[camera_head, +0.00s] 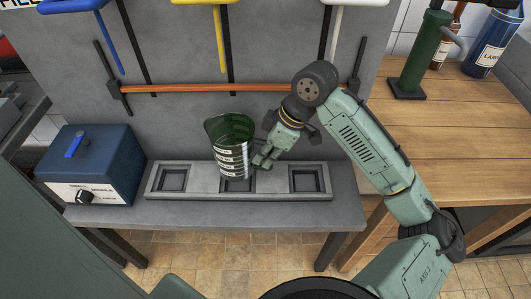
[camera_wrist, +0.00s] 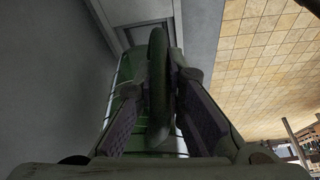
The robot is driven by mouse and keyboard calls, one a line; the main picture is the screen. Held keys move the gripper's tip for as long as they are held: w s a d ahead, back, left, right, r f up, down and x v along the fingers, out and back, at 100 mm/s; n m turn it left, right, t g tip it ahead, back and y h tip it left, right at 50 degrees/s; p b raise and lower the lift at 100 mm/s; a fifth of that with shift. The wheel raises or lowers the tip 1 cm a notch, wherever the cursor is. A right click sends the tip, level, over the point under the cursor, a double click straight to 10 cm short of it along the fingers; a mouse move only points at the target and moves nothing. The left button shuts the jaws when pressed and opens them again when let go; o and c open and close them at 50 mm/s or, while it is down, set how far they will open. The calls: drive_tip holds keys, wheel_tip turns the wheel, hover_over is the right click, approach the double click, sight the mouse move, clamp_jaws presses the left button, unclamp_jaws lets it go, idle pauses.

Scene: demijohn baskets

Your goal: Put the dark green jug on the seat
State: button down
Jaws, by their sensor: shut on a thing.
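The dark green jug (camera_head: 230,138) has white marks on its side and stands upright or nearly so at the middle of the grey seat strip (camera_head: 205,191). My gripper (camera_head: 264,157) is at its right side, shut on its handle. In the wrist view the handle (camera_wrist: 159,85) runs between the two fingers (camera_wrist: 162,110), with the jug's green body behind it. The strip has three square recesses; the jug is over the middle one, which it mostly hides. I cannot tell whether its base touches the seat. The left recess (camera_head: 173,180) and right recess (camera_head: 306,180) are empty.
A dark blue box (camera_head: 95,160) with a knob stands left of the strip. A copper bar (camera_head: 200,88) crosses behind, below blue, yellow and white handles. A wooden table (camera_head: 440,135) at the right bears a green stand (camera_head: 420,55) and a blue container (camera_head: 492,45).

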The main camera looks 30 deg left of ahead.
drive_tip(key=shift+f+b, duration=2.1)
drive_tip(key=shift+f, duration=0.95)
drive_tip(key=c, duration=1.6)
unclamp_jaws()
drive_tip(key=v, duration=1.2)
drive_tip(key=shift+a, duration=0.1)
drive_tip(key=shift+s, duration=0.1)
